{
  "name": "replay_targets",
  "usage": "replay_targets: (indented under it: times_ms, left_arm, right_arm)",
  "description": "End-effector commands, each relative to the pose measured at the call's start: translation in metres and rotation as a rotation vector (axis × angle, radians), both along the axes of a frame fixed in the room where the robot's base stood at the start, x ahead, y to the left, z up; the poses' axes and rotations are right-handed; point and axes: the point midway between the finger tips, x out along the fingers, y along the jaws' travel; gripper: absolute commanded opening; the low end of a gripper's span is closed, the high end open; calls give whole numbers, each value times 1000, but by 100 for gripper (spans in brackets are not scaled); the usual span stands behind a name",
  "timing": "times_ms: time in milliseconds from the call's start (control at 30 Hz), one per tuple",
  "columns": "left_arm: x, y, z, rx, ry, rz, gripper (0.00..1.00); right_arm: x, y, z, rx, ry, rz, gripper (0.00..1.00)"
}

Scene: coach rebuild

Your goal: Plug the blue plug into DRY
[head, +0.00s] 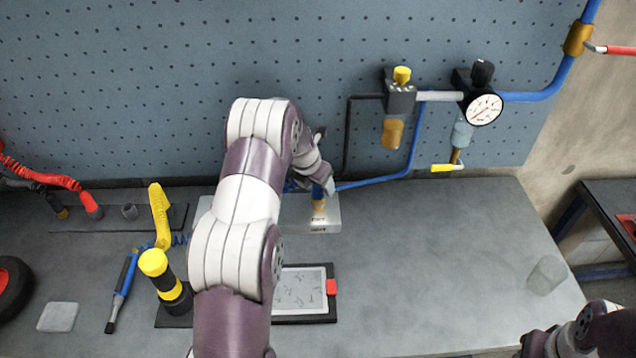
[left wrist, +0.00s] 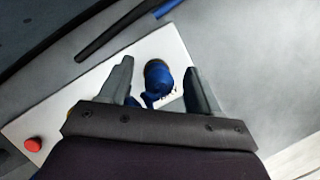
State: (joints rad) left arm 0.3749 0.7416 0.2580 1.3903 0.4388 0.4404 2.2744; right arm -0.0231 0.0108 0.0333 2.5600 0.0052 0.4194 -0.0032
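The blue plug (head: 318,192) stands upright over a brass fitting (head: 319,207) on a pale block (head: 328,226) at the back of the bench. The block's front lettering is too small to read surely. In the left wrist view the plug (left wrist: 157,75) sits between the fingers of my left gripper (left wrist: 160,78), with a gap on each side. The fingers are open and low over the block (left wrist: 65,122). In the head view my left gripper (head: 318,182) is partly hidden by its arm. My right gripper (head: 535,345) is at the lower right corner, cut off by the frame.
The bench's right side is mostly clear, with a translucent cup (head: 547,275).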

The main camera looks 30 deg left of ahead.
Motion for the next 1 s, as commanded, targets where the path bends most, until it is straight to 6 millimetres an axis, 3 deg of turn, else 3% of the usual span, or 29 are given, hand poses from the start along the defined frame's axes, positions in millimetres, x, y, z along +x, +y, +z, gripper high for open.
replay_targets:
  times_ms: [267, 700, 1000]
  left_arm:
    - [-4, 0, 7, -1, 1, 1, 63]
    - [-42, 5, 102, 2, -3, 0, 63]
    - [-49, 5, 117, 1, 1, -1, 63]
  right_arm:
    - [0, 0, -2, 0, 0, 0, 43]
    - [0, 0, -17, 0, 0, 0, 43]
    - [0, 0, -17, 0, 0, 0, 43]
